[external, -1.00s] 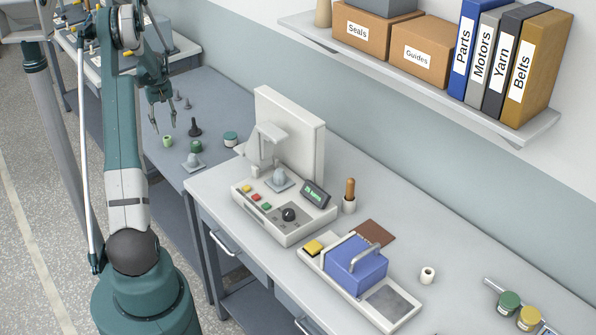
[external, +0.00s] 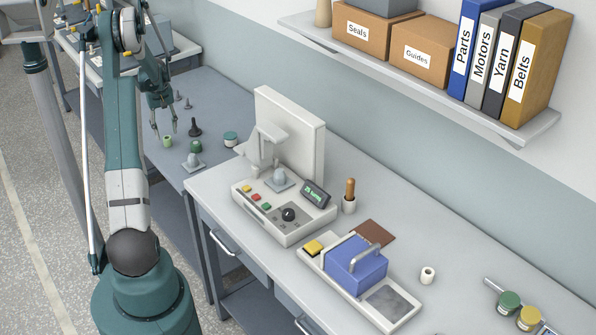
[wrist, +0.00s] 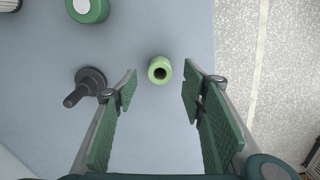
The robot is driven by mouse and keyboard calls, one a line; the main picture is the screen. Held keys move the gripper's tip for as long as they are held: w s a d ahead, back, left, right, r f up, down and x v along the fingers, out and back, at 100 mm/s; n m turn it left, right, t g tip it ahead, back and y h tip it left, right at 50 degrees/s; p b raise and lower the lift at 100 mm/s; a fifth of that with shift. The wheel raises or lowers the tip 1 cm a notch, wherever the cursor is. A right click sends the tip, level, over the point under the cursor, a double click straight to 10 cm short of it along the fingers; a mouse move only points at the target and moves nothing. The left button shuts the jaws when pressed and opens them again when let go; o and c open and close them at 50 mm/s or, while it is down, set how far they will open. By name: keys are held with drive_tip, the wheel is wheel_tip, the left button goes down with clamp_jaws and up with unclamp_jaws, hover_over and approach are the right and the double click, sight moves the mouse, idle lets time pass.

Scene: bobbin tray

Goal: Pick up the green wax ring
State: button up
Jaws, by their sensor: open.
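The green wax ring (external: 167,141) is a small pale green hollow cylinder on the grey-blue bench at the left of the external view. In the wrist view, the ring (wrist: 160,69) shows its dark hole. My gripper (external: 164,129) is open and points down just by the ring. In the wrist view, the gripper's two green-padded fingers (wrist: 160,78) lie to the left and right of the ring, with gaps on both sides. I see no contact, and I cannot tell exactly how high the fingertips are above the bench.
A dark flanged peg (wrist: 88,84) lies left of the left finger in the wrist view, close to it. A green round piece with a pale top (wrist: 90,9) stands farther up. The lighter bench (external: 207,187) holds a control unit (external: 284,230). Floor shows right in the wrist view.

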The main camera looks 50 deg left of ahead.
sight(187, 145)
drive_tip(key=shift+f, duration=2.5)
drive_tip(key=c, duration=0.8)
